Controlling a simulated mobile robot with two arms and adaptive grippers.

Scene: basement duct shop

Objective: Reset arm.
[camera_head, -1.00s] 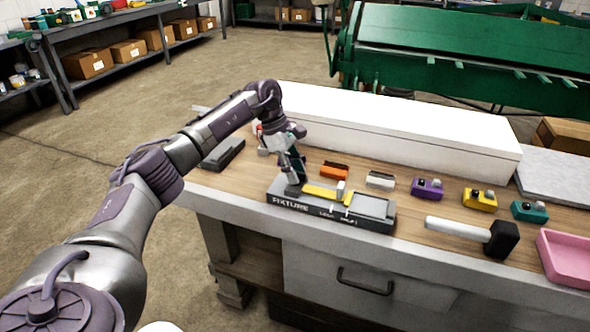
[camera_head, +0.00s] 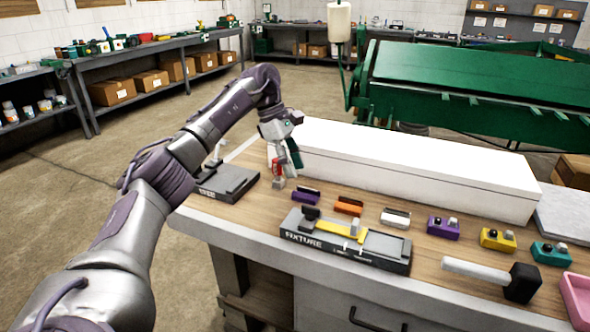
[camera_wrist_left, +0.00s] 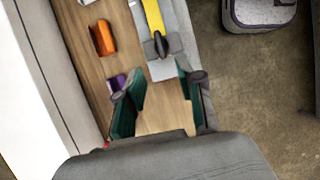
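My left arm reaches in from the left of the head view. Its gripper (camera_head: 284,172) hangs over the bench, behind and left of the grey fixture (camera_head: 385,257). In the left wrist view the gripper (camera_wrist_left: 158,88) has its green-padded fingers apart with nothing held between them. The fixture, marked "FIXTURE", bears a yellow strip (camera_head: 335,228) with a dark knob (camera_head: 311,213) at its left end. The strip also shows at the top of the left wrist view (camera_wrist_left: 153,17). My right gripper is not in view.
A long white box (camera_head: 420,170) stands behind the gripper. Purple (camera_head: 305,197), orange (camera_head: 348,206) and white (camera_head: 395,217) blocks line the bench. A dark base (camera_head: 228,182) sits at left, a mallet (camera_head: 490,275) and pink tray (camera_head: 577,297) at right.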

